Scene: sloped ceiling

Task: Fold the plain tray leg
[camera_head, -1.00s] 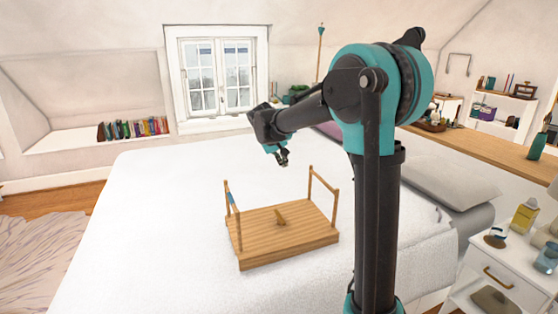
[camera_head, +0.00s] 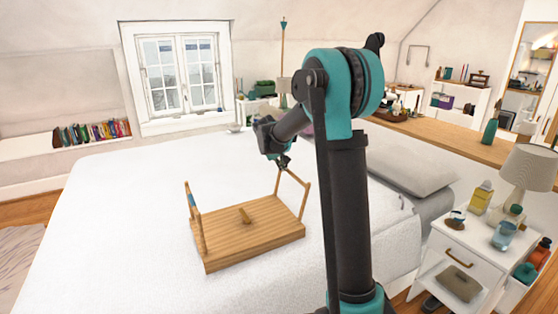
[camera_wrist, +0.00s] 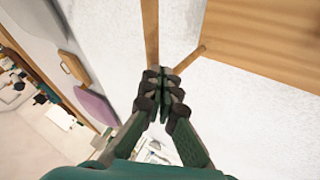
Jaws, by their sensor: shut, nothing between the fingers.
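A wooden tray (camera_head: 255,243) sits on the white bed with its legs standing up. The plain leg (camera_head: 295,175), a bare wooden frame, stands at the tray's right end. The other leg (camera_head: 194,212), with a blue band, stands at the left end. My gripper (camera_head: 284,162) is shut and empty, close to the far top corner of the plain leg. In the wrist view, the fingertips (camera_wrist: 166,86) lie by the plain leg's corner (camera_wrist: 151,40), partly covering it. I cannot tell whether they touch. The tray's board (camera_wrist: 265,40) shows at upper right there.
The bed (camera_head: 120,200) is clear around the tray. A grey pillow (camera_head: 415,170) lies to the right. A white nightstand (camera_head: 455,262) with a lamp (camera_head: 527,168) and bottles stands at the right. A long wooden counter (camera_head: 450,139) runs behind the bed.

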